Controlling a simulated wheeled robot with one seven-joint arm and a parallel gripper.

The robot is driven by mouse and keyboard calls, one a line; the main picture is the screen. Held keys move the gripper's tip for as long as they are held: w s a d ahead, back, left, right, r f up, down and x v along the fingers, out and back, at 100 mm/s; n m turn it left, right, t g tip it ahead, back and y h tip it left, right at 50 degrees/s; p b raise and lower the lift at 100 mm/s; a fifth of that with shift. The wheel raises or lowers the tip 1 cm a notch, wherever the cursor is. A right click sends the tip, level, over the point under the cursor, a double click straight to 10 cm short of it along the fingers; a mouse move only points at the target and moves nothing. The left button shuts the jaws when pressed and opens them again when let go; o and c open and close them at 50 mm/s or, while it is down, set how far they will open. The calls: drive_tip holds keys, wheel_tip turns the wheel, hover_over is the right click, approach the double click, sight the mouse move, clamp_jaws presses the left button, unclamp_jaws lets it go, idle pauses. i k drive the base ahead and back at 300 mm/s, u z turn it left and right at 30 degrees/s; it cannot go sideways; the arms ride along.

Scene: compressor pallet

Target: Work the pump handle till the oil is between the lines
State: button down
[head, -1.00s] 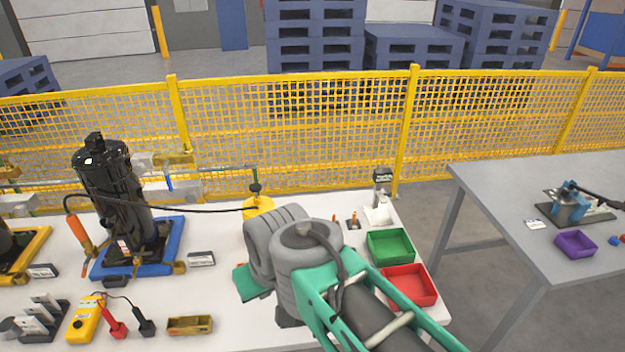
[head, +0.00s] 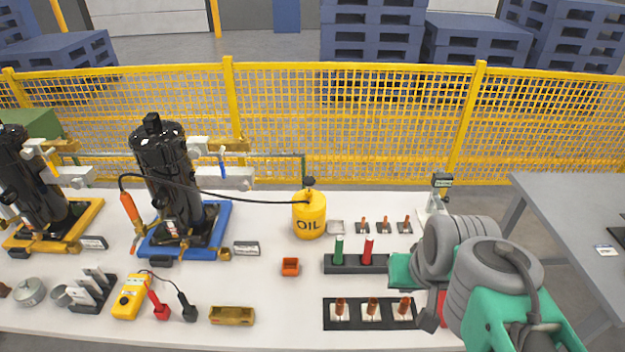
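A yellow can marked OIL (head: 310,218) stands upright near the back of the white table, with a dark knob on its top. A black hose runs from it to an orange-handled wand (head: 131,212) beside the black compressor (head: 168,170) on the blue base (head: 160,247). The knob may be the pump handle. No oil level or lines can be made out. My gripper (head: 415,290) is at the right, over the table near a dark rack, apart from the can. Its fingers are mostly hidden behind my wrist, so its opening does not show.
A second compressor (head: 40,180) stands on a yellow base at the left. A black rack (head: 345,263) holds a green and a red item. A yellow multimeter (head: 131,297) and an orange box (head: 290,267) lie on the table. Yellow mesh fence runs behind.

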sight(307, 181)
drive_tip(key=i, duration=0.9)
drive_tip(key=u, duration=2.3)
